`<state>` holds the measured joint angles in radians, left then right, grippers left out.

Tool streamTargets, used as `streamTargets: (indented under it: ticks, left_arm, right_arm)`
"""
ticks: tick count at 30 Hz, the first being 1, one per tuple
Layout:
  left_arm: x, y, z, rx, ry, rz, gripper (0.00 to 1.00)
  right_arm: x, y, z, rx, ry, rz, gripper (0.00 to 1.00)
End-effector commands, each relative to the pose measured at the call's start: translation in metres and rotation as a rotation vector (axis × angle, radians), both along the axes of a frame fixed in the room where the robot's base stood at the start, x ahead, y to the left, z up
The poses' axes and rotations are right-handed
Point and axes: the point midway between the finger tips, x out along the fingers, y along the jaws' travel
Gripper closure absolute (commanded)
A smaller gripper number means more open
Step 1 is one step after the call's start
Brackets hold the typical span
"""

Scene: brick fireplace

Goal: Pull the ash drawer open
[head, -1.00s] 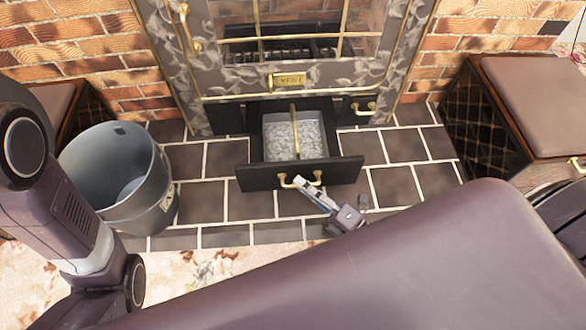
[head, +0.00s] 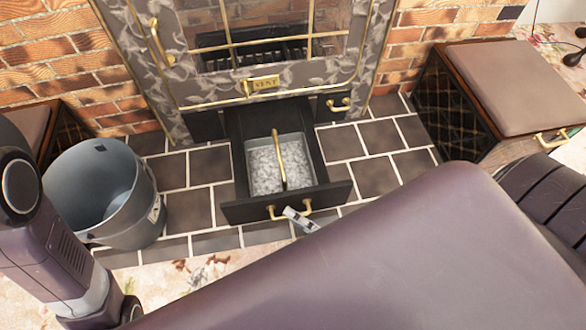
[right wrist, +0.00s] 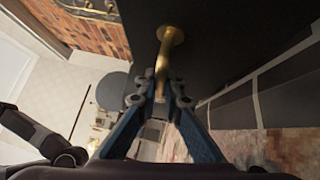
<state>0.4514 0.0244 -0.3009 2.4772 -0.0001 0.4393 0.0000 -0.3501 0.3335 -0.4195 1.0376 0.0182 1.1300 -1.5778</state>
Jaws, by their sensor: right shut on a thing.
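The ash drawer (head: 235,211) has a black front and stands pulled out from under the fireplace (head: 200,90). Inside it sits a grey ash pan (head: 262,180) with a brass bar handle across it. My right gripper (head: 292,212) is at the brass drawer handle (head: 272,212), right of its middle. In the right wrist view its fingers (right wrist: 160,100) are shut around the brass handle (right wrist: 163,62) in front of the dark drawer front. My right arm hides the floor in front of the drawer. My left arm shows at the left, but its gripper is out of view.
A grey bucket (head: 95,190) stands on the dark tiles left of the drawer. A padded box seat (head: 520,85) is at the right. Another brass handle (head: 338,104) is right of the drawer. Dark floor tiles (head: 385,140) are bare on that side.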

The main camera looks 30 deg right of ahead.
Motion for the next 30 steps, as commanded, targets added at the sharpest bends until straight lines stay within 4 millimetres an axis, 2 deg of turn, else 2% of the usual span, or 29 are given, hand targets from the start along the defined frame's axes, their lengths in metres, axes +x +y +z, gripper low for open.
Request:
streamTargets:
  ticks: [1,2,3,7,20,26,30]
  left_arm:
    - [0.000,0.000,0.000,0.001,0.000,0.000,1.00]
    - [0.000,0.000,0.000,0.002,-0.001,0.000,1.00]
    - [0.000,0.000,0.000,0.001,-0.002,0.001,1.00]
    - [0.000,0.000,0.000,0.002,-0.003,0.001,1.00]
    - [-0.001,0.001,0.001,-0.002,-0.005,0.001,1.00]
    - [-0.001,0.000,0.001,-0.002,-0.005,0.000,1.00]
    - [-0.001,0.000,0.001,-0.002,-0.005,0.000,1.00]
  right_arm:
    - [-0.001,0.000,-0.001,-0.001,0.003,0.000,1.00]
    - [-0.001,0.000,-0.001,-0.001,0.003,0.000,0.91]
    - [-0.001,0.000,-0.001,-0.002,0.003,-0.001,0.87]
    - [0.000,0.000,-0.001,-0.001,0.003,0.000,0.75]
    - [0.000,-0.001,0.007,0.000,0.000,0.000,0.75]
    - [-0.001,0.000,0.027,0.002,-0.002,0.001,0.75]
    - [0.000,-0.001,0.048,0.004,-0.009,0.000,0.73]
